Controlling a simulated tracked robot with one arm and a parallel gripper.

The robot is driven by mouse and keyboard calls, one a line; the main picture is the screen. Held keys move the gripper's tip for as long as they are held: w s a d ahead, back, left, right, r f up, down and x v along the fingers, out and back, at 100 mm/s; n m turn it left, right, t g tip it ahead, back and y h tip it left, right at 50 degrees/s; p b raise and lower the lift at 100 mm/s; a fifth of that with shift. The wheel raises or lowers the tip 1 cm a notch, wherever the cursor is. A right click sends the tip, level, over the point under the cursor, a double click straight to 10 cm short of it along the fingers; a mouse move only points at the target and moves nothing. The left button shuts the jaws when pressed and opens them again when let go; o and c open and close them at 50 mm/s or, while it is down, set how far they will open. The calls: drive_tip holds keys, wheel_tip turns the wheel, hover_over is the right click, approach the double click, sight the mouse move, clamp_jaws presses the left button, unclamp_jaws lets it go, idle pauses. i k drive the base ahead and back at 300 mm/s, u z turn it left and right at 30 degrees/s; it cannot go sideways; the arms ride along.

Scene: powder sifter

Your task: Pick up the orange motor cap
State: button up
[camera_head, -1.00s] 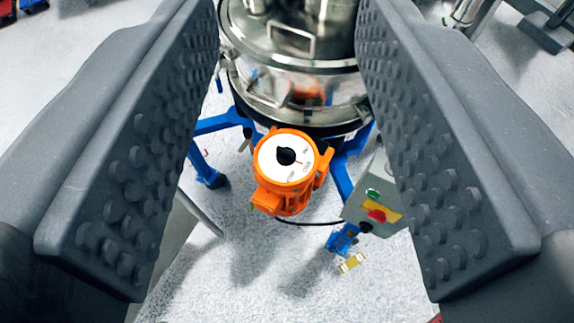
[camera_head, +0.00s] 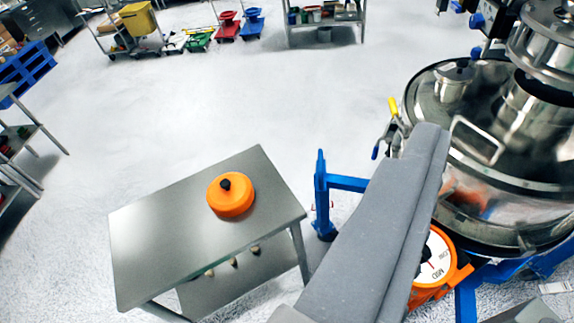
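The orange motor cap (camera_head: 229,199), a round lid with a black knob on top, lies on the small metal table (camera_head: 150,240) left of centre. One grey finger of my gripper (camera_head: 425,145) shows to the right of the table, rising steeply toward the sifter. It is apart from the cap, and the cap is fully in view. The second finger cannot be made out, so the opening is unclear. The orange motor (camera_head: 437,262) with its white dial is partly hidden behind the finger.
The steel sifter (camera_head: 485,150) on blue legs fills the right side. The table has a lower shelf with several small items. Shelving (camera_head: 20,150) stands at the left edge. Carts and coloured bins line the back. The floor between is open.

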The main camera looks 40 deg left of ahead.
sight(231, 195)
drive_tip(key=u, duration=1.3)
drive_tip(key=k, duration=1.2)
drive_tip(key=u, duration=0.3)
drive_tip(key=i, duration=2.15)
drive_tip(key=z, duration=0.7)
